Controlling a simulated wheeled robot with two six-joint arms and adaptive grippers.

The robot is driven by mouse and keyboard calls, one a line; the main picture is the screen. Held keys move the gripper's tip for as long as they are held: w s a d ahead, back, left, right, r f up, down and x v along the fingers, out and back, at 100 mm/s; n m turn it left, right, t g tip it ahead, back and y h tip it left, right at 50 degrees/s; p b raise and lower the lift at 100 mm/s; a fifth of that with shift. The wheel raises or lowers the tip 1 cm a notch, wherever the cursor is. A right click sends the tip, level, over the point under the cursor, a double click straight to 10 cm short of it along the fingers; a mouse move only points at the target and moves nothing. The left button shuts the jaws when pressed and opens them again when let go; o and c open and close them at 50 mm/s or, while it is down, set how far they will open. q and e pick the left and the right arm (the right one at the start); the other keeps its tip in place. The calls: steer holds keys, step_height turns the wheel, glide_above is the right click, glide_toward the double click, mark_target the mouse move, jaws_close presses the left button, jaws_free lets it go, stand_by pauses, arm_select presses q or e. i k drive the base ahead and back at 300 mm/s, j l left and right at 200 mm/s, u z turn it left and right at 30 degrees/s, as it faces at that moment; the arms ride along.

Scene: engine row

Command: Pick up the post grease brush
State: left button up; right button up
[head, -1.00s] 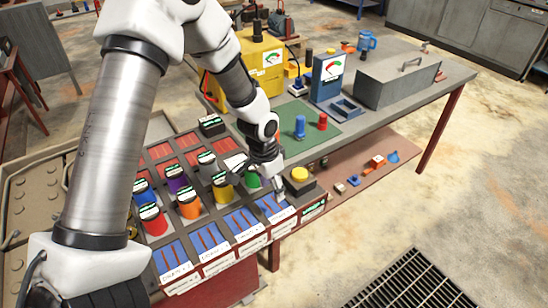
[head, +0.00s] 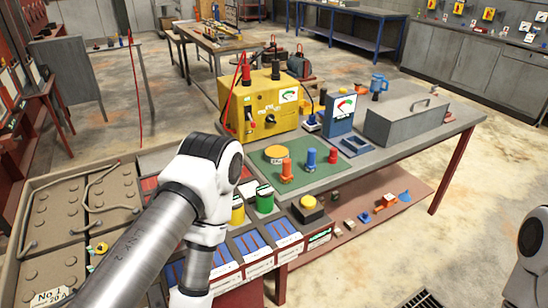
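I cannot pick out the post grease brush for certain in the head view. On the green mat (head: 352,150) stand a short orange piece (head: 287,171), a blue piece (head: 311,160) and a red piece (head: 333,156). A round tan-topped tin (head: 275,154) stands behind the orange piece. My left arm crosses the lower left and bends down out of the frame, hiding part of the rack of coloured pots. My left gripper is outside the picture. Only a part of my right arm shows at the right edge, and its gripper is outside the picture.
A yellow machine (head: 262,104), a blue gauge stand (head: 340,114) and a grey lidded box (head: 405,121) stand on the bench. A yellow pot (head: 237,211) and a green pot (head: 265,200) show beside my arm. Small parts lie on the lower shelf (head: 408,198).

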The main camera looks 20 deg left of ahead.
mark_target(310, 166)
steer(key=i+l+u, duration=0.1)
steer(key=i+l, duration=0.15)
steer(key=i+l+u, duration=0.1)
steer(key=i+l, duration=0.2)
steer(key=i+l+u, duration=0.1)
steer(key=i+l, duration=0.15)
steer(key=l, duration=0.15)
steer(key=i+l+u, duration=0.1)
steer(key=l, duration=0.25)
steer(key=i+l+u, duration=0.1)
steer(key=i+l, duration=0.25)
steer(key=i+l+u, duration=0.1)
steer(key=l, duration=0.35)
steer(key=i, duration=0.1)
